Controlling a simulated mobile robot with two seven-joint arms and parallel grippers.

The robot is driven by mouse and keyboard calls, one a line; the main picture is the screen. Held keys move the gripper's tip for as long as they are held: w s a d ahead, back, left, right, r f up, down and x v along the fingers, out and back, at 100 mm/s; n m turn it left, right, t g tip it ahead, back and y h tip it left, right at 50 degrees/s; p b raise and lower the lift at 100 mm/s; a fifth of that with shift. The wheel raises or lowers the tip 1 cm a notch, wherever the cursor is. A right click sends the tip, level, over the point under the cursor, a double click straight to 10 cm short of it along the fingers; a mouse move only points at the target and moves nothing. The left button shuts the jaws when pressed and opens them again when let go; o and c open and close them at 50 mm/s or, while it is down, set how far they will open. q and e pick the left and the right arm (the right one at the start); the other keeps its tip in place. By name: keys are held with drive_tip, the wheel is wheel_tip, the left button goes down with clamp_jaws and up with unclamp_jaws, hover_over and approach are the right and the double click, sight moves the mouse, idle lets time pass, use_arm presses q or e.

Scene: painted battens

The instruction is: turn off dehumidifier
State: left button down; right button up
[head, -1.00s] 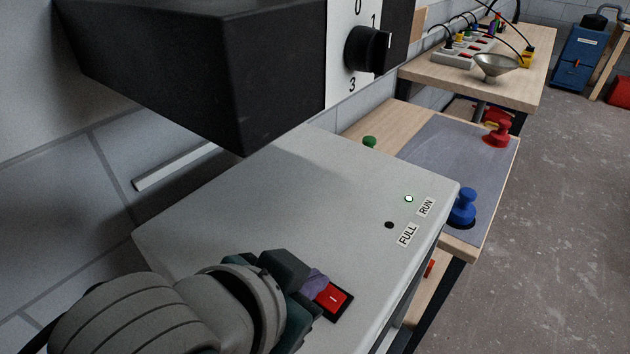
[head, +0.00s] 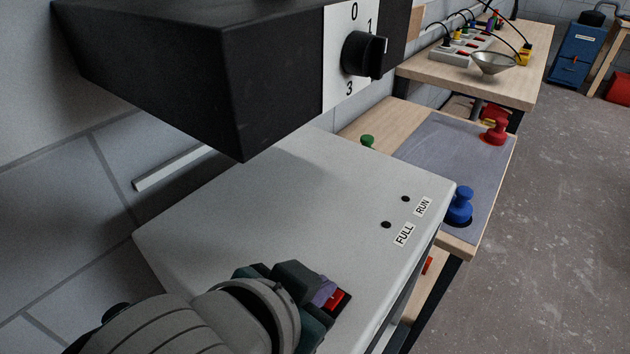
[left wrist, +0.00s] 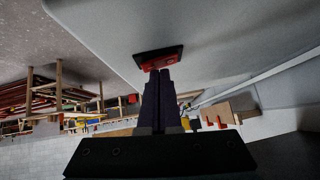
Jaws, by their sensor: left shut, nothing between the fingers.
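The dehumidifier (head: 290,210) is a pale grey box with a flat top. Its RUN lamp (head: 405,199) is dark, and the FULL lamp (head: 386,225) is dark too. A red rocker switch (head: 339,300) in a black frame sits near its front edge, partly covered by my left gripper (head: 326,294). In the left wrist view the closed fingertips (left wrist: 160,74) are at the red switch (left wrist: 158,62), seemingly touching it. The left gripper is shut with nothing in it. My right gripper is not in view.
A black box with a dial knob (head: 363,54) overhangs the dehumidifier's back. To the right, a wooden bench holds a grey mat (head: 437,160) with blue (head: 459,204) and red (head: 495,131) knobbed pieces. A funnel (head: 493,63) stands on the farther bench. The floor at right is clear.

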use_arm(q)
drive_tip(key=r+p, duration=0.5)
drive_tip(key=shift+a, duration=0.35)
drive_tip(key=a+v, duration=0.1)
drive_tip(key=v, duration=0.8)
drive_tip(key=shift+w+a+f+p, duration=0.2)
drive_tip(key=shift+w+a+p, duration=0.05)
drive_tip(key=shift+p, duration=0.15)
